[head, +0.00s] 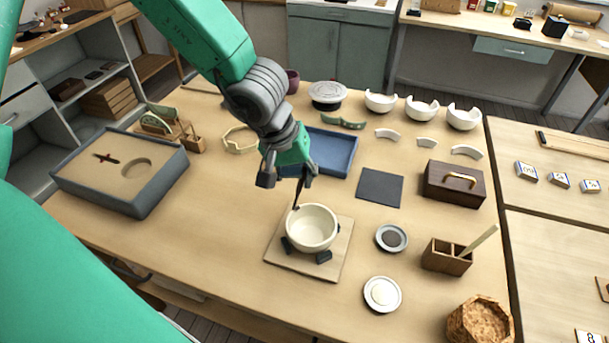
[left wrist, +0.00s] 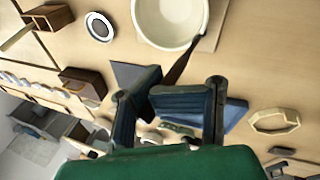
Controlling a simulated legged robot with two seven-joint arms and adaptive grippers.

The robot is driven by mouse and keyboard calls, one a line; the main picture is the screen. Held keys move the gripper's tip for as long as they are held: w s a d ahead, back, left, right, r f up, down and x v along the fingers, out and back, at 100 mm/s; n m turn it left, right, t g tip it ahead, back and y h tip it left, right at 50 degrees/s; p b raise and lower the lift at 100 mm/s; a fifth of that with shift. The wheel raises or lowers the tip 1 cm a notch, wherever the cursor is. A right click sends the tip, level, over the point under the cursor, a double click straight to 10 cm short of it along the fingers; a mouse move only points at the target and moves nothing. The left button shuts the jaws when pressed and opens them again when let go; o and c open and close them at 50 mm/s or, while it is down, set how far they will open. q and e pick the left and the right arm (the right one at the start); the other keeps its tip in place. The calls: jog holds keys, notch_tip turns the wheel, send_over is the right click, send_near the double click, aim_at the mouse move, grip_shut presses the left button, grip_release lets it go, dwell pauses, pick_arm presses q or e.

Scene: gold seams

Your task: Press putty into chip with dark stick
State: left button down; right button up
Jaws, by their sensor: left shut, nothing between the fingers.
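A cream bowl (head: 312,228) stands upright on a pale board (head: 285,262) between small dark blocks; it also shows in the left wrist view (left wrist: 168,18). My left gripper (head: 287,180) is shut above and behind the bowl's far rim. A slim dark stick (head: 297,196) runs from beside the fingers down to that rim; in the left wrist view the stick (left wrist: 186,62) passes behind the fingers (left wrist: 172,98), and its upper end is hidden. I cannot make out the chip or putty on the rim. My right gripper is not in view.
A dish with dark contents (head: 391,238) and a dish with pale contents (head: 382,294) stand right of the board. A blue tray (head: 345,168) lies behind, a dark mat (head: 380,187) and brown box (head: 454,184) to the right, and a blue-grey case (head: 135,205) at left.

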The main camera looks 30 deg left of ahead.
aim_at(304, 168)
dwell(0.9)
pick_arm(q)
jog(key=shift+r+p, duration=0.2)
jog(key=shift+p, duration=0.4)
notch_tip(304, 168, up, 5)
jog(key=p, duration=0.6)
jog(key=shift+r+p, duration=0.15)
jog(key=shift+p, duration=0.15)
jog(key=shift+r+p, duration=1.2)
jog(key=shift+r, duration=0.15)
